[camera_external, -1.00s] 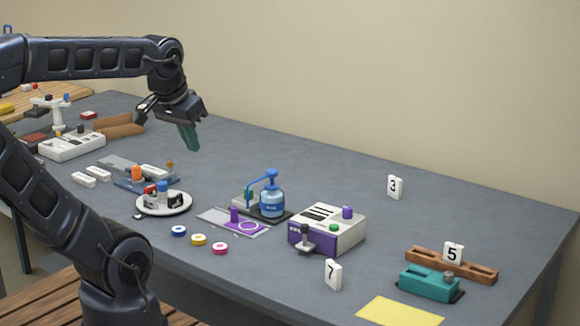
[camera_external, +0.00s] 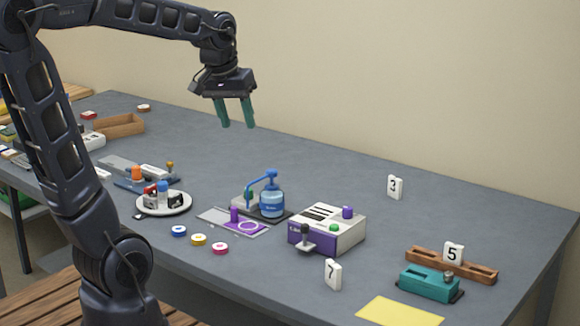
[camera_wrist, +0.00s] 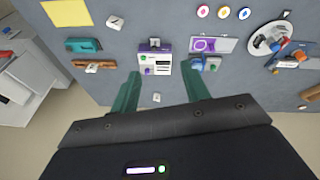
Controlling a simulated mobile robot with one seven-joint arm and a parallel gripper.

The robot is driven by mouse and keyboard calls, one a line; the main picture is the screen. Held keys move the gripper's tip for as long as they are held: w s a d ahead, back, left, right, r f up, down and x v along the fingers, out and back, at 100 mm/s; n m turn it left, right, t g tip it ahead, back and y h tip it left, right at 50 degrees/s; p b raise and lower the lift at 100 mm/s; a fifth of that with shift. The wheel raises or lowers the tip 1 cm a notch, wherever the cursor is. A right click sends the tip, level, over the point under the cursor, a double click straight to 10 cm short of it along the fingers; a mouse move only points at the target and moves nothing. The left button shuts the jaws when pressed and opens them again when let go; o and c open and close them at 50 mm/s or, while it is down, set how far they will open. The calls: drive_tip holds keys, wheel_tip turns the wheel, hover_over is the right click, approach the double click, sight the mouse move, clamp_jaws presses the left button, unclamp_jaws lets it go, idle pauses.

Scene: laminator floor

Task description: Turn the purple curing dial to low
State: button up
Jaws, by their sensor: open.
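The purple curing dial (camera_external: 347,212) is a small purple knob on top of the white and purple curing box (camera_external: 345,240). A green button (camera_external: 333,228) and a black-knobbed lever (camera_external: 305,236) are on the same box. In the wrist view the box (camera_wrist: 157,66) lies ahead, near and between the fingertips in the picture; the dial's setting is too small to read. My gripper (camera_external: 236,126) is open and empty, high above the table, up and left of the box in the external view. Its two green fingers (camera_wrist: 160,88) point toward the table in the wrist view.
A blue pump bottle (camera_external: 272,204) and a purple-marked plate (camera_external: 235,221) stand left of the box. Number tags 7 (camera_external: 333,274) and 3 (camera_external: 395,187) stand near it. A teal block (camera_external: 428,284) is to the right.

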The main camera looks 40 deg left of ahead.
drive_tip(key=w+d+f+n+g, duration=0.1)
drive_tip(key=w+f+n, duration=0.1)
drive_tip(key=w, duration=0.7)
drive_tip(key=n+g, duration=0.2)
drive_tip(key=n, duration=0.2)
hover_over(348, 208)
wheel_tip(348, 208, down, 18)
drive_tip(key=shift+y, duration=0.3)
wheel_tip(348, 208, down, 10)
drive_tip(key=shift+a+f, duration=0.1)
drive_tip(key=shift+c, duration=0.3)
drive_tip(key=c, duration=0.9)
